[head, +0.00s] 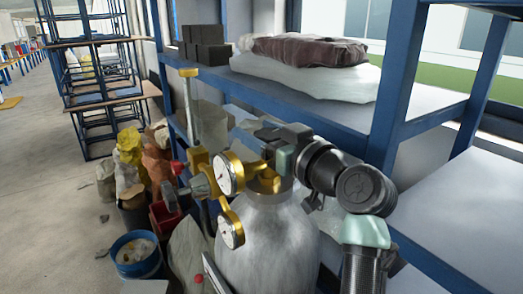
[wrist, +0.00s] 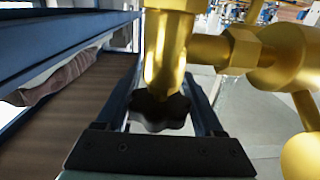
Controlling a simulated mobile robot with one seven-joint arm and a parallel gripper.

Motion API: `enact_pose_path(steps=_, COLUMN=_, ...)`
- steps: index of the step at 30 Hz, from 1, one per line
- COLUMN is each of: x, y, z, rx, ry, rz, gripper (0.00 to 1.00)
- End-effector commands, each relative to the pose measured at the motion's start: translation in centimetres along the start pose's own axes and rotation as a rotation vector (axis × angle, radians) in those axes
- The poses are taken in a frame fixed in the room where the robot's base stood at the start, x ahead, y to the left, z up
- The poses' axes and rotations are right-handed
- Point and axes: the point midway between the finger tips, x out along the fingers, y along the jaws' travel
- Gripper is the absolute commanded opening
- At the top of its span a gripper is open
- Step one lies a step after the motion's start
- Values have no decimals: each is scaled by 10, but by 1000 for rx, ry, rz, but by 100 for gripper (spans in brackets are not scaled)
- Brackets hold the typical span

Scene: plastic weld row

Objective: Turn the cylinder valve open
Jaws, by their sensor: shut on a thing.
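The grey gas cylinder (head: 265,245) stands upright in the head view, with a brass valve on its neck and two white-faced gauges at its left. In the wrist view the brass valve body (wrist: 165,50) rises at the middle, and its dark lobed handwheel (wrist: 158,110) sits between my fingers. My gripper (head: 264,146) reaches over the cylinder top from the right and is shut on the handwheel. The handwheel is hidden by my gripper in the head view. How far it is turned cannot be told.
A blue-framed shelf (head: 300,105) stands close behind, bearing a folded brown bundle (head: 305,50) and dark blocks (head: 204,45). Brass fittings (wrist: 235,48) jut out to the right in the wrist view.

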Motion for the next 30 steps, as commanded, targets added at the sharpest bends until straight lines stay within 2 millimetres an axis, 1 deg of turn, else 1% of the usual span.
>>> enact_pose_path(steps=1, x=0, y=0, z=7, rx=-2, ry=4, rz=-37, gripper=14)
enact_pose_path(steps=9, x=-1, y=-7, z=3, rx=1, ry=4, rz=-271, gripper=14)
enact_pose_path(steps=15, x=-3, y=-12, z=0, rx=2, ry=2, rz=-412, gripper=14)
enact_pose_path(steps=21, x=-4, y=-16, z=-1, rx=3, ry=2, rz=-510, gripper=14)
enact_pose_path(steps=30, x=-5, y=-18, z=-1, rx=2, ry=1, rz=-592, gripper=14)
